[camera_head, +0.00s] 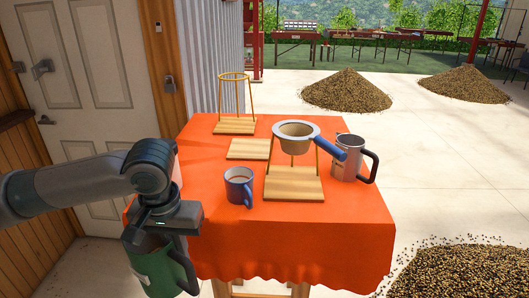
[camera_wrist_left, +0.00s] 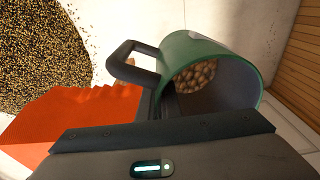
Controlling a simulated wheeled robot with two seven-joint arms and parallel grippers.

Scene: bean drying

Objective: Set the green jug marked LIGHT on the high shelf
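The green jug (camera_head: 160,268) hangs in my left gripper (camera_head: 168,232) off the table's front left corner, in the head view. A small pale mark shows on its side, too small to read. The jug's black handle points right there. In the left wrist view the green jug (camera_wrist_left: 212,52) has its open mouth towards the camera, with brown beans (camera_wrist_left: 197,77) inside. The fingers are shut on its wall near the handle. A dark brown ledge (camera_head: 15,119) shows on the wooden wall at the left edge; I cannot tell whether it is the high shelf. My right gripper is out of view.
The orange-covered table (camera_head: 330,235) holds a blue mug (camera_head: 239,186), a dripper with a blue handle on a wooden stand (camera_head: 295,184), a grey jug (camera_head: 347,160) and an empty stand (camera_head: 235,126). A closed door (camera_head: 85,75) stands behind my left arm. Bean heaps lie on the floor.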

